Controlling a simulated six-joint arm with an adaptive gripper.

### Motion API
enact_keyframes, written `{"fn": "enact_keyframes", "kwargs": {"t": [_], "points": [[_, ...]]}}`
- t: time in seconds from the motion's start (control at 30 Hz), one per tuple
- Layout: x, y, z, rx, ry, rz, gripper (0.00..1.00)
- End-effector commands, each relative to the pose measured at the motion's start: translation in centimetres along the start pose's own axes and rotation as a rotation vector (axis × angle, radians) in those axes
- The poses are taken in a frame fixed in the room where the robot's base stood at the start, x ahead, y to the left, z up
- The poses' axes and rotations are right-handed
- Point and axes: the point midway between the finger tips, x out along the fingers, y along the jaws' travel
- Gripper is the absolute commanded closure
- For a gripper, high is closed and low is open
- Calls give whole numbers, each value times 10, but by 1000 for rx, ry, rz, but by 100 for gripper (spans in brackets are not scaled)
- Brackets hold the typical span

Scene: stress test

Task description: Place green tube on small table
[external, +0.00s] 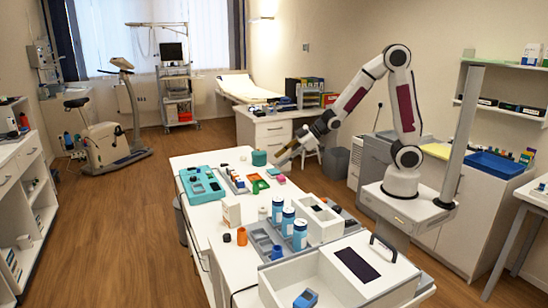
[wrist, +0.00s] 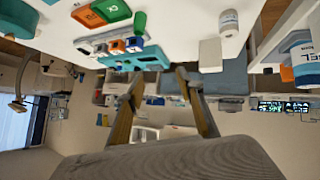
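A short green, round-looking piece (external: 259,158) stands near the far end of the white workbench (external: 225,157) in the external view. I cannot tell for sure that it is the green tube. My gripper (external: 280,160) is just to its right, pointing down-left over the far end of the bench. In the wrist view my gripper (wrist: 158,72) has its two fingers apart, with nothing seen between them. A teal piece (wrist: 137,61) lies close beyond the fingertips there. A white table (external: 540,192) stands at the right edge; I cannot tell if it is the small table.
The workbench is crowded. A teal tray (external: 201,184), a green bin (external: 260,186), blue-and-white bottles (external: 288,222) and a large white box (external: 330,275) stand on it. A desk (external: 270,130) is behind. Open wooden floor (external: 110,210) lies to the left.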

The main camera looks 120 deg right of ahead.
Motion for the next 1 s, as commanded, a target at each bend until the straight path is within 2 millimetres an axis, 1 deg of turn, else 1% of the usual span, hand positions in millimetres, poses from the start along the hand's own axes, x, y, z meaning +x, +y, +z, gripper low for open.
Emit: {"fn": "enact_keyframes", "kwargs": {"t": [0.03,0.17,0.33,0.47,0.77,1.0], "points": [[-10,-7,-7,-7,-3,2,63],[-33,-21,-15,-11,-33,7,63],[-65,-42,-21,-12,-70,3,63],[-92,-60,-22,-11,-97,-9,63],[-155,-103,-12,-1,-163,-66,63],[-208,-138,7,-3,-218,-144,63]]}}
